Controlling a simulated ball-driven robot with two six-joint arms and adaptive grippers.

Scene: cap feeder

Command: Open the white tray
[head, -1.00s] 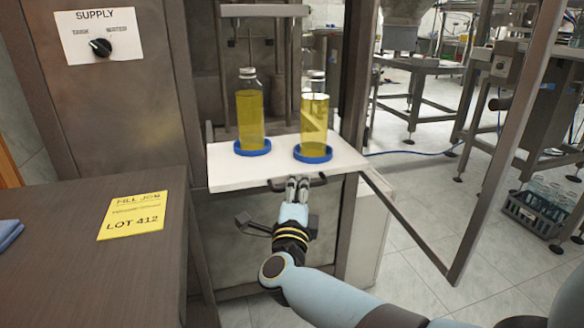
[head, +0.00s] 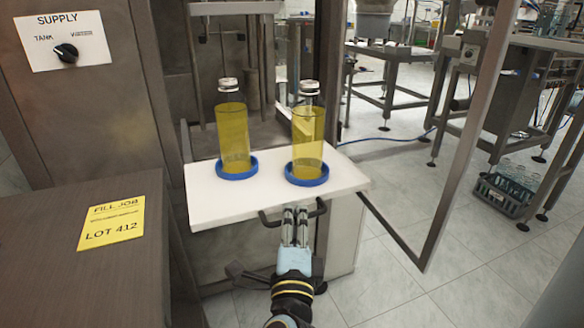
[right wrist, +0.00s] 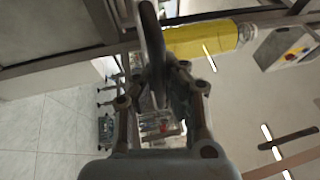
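The white tray (head: 225,208) is a flat slab standing out from the metal cabinet in the head view. Two bottles with yellow sides, a left one (head: 233,140) and a right one (head: 307,145), stand upright on it in blue round holders. A dark handle (head: 318,208) sits on its front edge. My right gripper (head: 296,218) is at the handle with its fingers close together. In the right wrist view the dark handle bar (right wrist: 152,40) passes between the fingers, which look closed on it. My left gripper is not in view.
An open framed door (head: 455,150) stands to the right of the tray. A dark counter (head: 100,275) with a yellow "LOT 412" card (head: 112,222) is at the left. A supply knob (head: 66,53) is on the cabinet. A bottle crate (head: 505,192) stands on the floor at right.

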